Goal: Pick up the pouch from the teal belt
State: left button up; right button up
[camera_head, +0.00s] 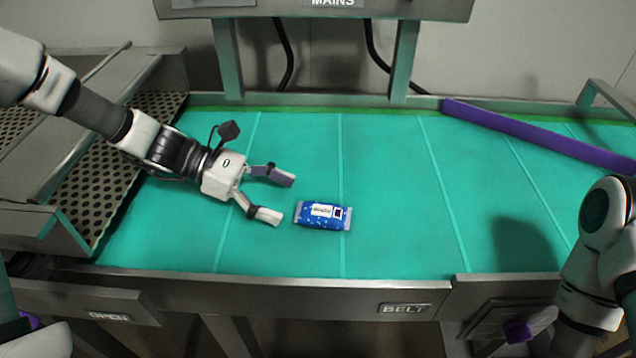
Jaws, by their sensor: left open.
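A blue pouch (323,222) with a white label and pale ends lies flat on the teal belt (390,180), a little left of the middle of the view. My left gripper (281,198) is open and empty, to the left of the pouch, with its fingers pointing toward it. The fingers look apart from the pouch; their exact height over the belt is hard to tell. My right arm shows at the right edge, and its gripper is not visible.
A perforated metal tray (92,205) stands at the belt's left. A purple guide bar (540,135) crosses the back right. A metal front rail labelled BELT (405,309) edges the near side. A frame labelled MAINS stands behind. The belt right of the pouch is clear.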

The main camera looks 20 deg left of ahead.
aim_at(318, 210)
pick_arm(q)
jog(key=shift+w+d+f, duration=0.2)
jog(key=shift+d, duration=0.2)
jog(key=shift+w+d+f, duration=0.15)
jog(key=shift+d+f, duration=0.05)
jog(key=shift+d, duration=0.15)
jog(key=d, duration=0.2)
jog(key=s+d, duration=0.1)
jog(key=d, duration=0.1)
jog(key=shift+d+r, duration=0.15)
jog(key=shift+w+d+f, duration=0.3)
jog(key=shift+d+f, duration=0.05)
jog(key=shift+d, duration=0.15)
jog(key=shift+w+d+f, duration=0.3)
jog(key=shift+d+f, duration=0.05)
jog(key=shift+d, duration=0.1)
jog(key=shift+s+r, duration=0.15)
jog(key=shift+s, duration=0.05)
jog(key=shift+c, duration=1.4)
jog(key=c, duration=1)
